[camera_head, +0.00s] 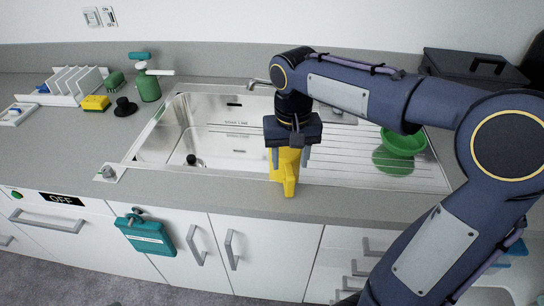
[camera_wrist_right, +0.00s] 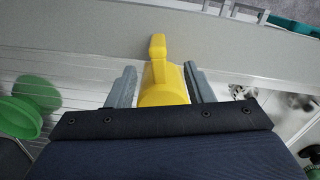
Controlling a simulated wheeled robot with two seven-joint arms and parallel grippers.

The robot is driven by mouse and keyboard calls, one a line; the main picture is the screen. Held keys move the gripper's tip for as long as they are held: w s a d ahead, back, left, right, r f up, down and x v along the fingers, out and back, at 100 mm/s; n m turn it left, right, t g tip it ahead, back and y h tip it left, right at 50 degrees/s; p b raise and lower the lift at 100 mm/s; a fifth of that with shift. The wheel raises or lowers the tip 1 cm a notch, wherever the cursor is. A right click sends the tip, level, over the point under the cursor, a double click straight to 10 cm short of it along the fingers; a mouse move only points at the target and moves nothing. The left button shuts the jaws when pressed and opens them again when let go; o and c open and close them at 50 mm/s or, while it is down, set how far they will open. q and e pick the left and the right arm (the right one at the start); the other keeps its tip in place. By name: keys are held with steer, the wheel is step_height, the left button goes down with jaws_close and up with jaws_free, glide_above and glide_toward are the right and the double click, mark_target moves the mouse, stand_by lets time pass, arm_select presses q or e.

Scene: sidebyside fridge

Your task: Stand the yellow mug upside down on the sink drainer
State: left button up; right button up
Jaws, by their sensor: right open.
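The yellow mug (camera_head: 285,168) is at the left front edge of the sink drainer (camera_head: 345,174), directly below my right gripper. Its handle points toward the counter's front edge. In the right wrist view the mug (camera_wrist_right: 166,83) lies between the two grey fingers of my right gripper (camera_wrist_right: 163,85), with a visible gap on each side. My right gripper (camera_head: 290,156) is open, pointing down around the mug. The mug's rim and base are hidden by the gripper, so I cannot tell which way up it is. My left gripper is not in view.
A green bowl (camera_head: 403,142) stands on the drainer's right part. The steel sink basin (camera_head: 215,145) lies to the left. A green spray bottle (camera_head: 148,86), a yellow sponge (camera_head: 96,103) and a white rack (camera_head: 75,83) stand on the left counter. A dark box (camera_head: 475,68) is at back right.

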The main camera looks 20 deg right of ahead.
mark_target(290, 174)
step_height(290, 174, down, 7)
steer(key=shift+d, duration=0.15)
steer(key=shift+r, duration=0.1)
jaws_close()
stand_by(0.4)
